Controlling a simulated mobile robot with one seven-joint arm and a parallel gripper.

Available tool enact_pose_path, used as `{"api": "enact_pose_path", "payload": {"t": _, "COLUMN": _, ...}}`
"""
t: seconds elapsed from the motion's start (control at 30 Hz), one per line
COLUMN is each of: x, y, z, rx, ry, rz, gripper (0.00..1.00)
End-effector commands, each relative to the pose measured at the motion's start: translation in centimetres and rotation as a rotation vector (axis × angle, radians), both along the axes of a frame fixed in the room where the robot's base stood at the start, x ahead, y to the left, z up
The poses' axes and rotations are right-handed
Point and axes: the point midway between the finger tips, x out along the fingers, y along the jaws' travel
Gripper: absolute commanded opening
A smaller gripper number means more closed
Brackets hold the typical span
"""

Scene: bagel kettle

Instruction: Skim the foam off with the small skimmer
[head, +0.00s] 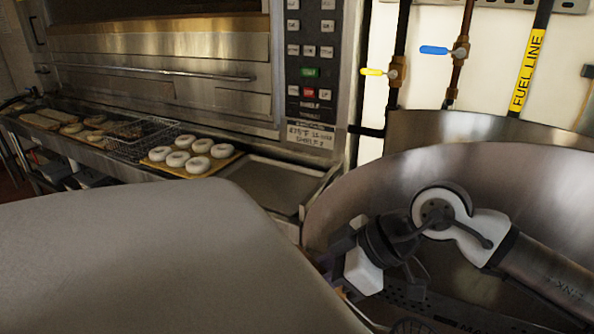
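The large steel kettle (335,190) fills the lower right, and its curved wall rises behind my arm. My gripper (362,268) hangs at the kettle's left side, seen from behind and partly dark. Its fingertips are not clear, so I cannot tell whether it is open or shut. A thin rod runs below it toward the bottom edge. A small round dark mesh piece (410,326), possibly the skimmer's head, is cut off by the bottom edge. I cannot tell whether the gripper holds the rod. No foam or liquid surface can be made out.
A broad grey steel surface (150,260) takes up the lower left. Behind it, a ledge holds several bagels (188,157) on a board and a wire basket (142,138). A steel oven (170,70) stands behind. Pipes with a yellow-handled (372,71) and a blue-handled valve (434,50) run down the wall.

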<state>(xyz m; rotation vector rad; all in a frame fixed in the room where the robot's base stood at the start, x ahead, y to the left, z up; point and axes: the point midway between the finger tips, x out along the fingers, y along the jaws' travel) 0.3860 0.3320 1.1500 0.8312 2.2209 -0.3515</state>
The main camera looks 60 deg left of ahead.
Motion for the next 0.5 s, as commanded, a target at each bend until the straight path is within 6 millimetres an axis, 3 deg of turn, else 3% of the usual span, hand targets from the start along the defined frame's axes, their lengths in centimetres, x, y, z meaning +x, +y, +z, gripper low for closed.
{"api": "enact_pose_path", "payload": {"t": 0.5, "x": 3.6, "y": -3.1, "z": -8.9, "rx": 0.104, "ry": 0.117, "rz": -0.002, "gripper": 0.00}}
